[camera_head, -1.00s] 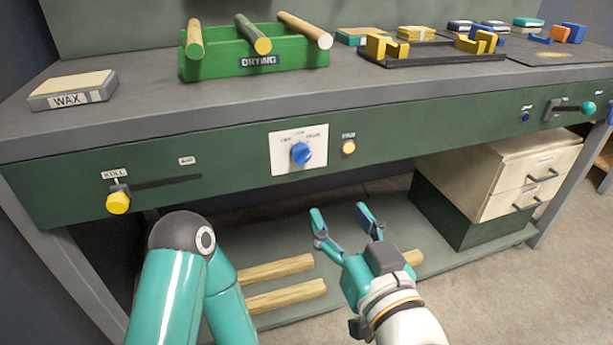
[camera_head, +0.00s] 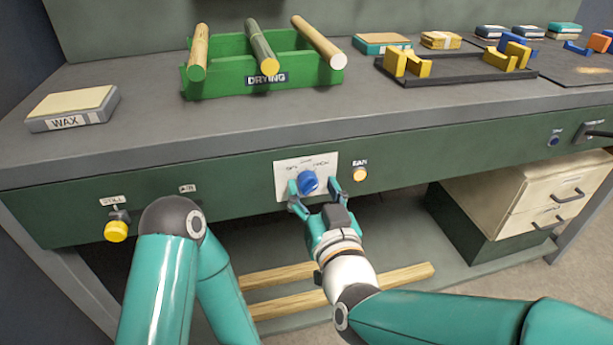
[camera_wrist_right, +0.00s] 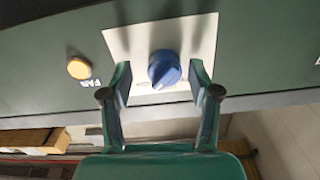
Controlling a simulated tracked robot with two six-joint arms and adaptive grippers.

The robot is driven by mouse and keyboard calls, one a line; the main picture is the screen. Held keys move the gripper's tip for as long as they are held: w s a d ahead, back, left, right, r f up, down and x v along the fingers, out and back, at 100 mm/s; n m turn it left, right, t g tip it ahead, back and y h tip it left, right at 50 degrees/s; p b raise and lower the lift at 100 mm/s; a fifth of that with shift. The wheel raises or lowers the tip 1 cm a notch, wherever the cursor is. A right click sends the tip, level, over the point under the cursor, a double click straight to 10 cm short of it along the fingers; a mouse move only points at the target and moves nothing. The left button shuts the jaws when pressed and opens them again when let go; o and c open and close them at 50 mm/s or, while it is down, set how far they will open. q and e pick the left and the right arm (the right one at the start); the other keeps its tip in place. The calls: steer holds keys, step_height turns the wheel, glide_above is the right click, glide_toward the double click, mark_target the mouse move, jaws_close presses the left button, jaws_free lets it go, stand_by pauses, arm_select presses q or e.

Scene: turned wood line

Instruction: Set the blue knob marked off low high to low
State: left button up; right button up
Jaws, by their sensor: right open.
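The blue knob (camera_head: 308,181) sits on a white plate (camera_head: 290,166) with small lettering on the green front of the bench. In the right wrist view the blue knob (camera_wrist_right: 164,68) shows a pale pointer mark, but the lettering there is too small to read. My right gripper (camera_head: 314,186) is open, with one finger on each side of the knob. In the right wrist view gaps show between the knob and both fingers of my right gripper (camera_wrist_right: 160,85). My left arm shows at the lower left, but its gripper is out of view.
A yellow button (camera_head: 360,174) is right of the plate, and a slider with a yellow knob (camera_head: 116,231) is at the left. On the bench top are a green drying rack (camera_head: 215,82) with dowels, a wax block (camera_head: 72,108) and a black tray (camera_head: 455,75). Drawers (camera_head: 520,190) stand below right.

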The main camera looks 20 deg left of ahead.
steer(key=shift+w+a, duration=0.15)
steer(key=shift+w, duration=0.1)
steer(key=shift+a, duration=0.1)
steer(key=shift+s+a, duration=0.1)
steer(key=c, duration=1)
steer(key=shift+d, duration=0.25)
steer(key=shift+c, duration=0.8)
steer(key=shift+a, duration=0.1)
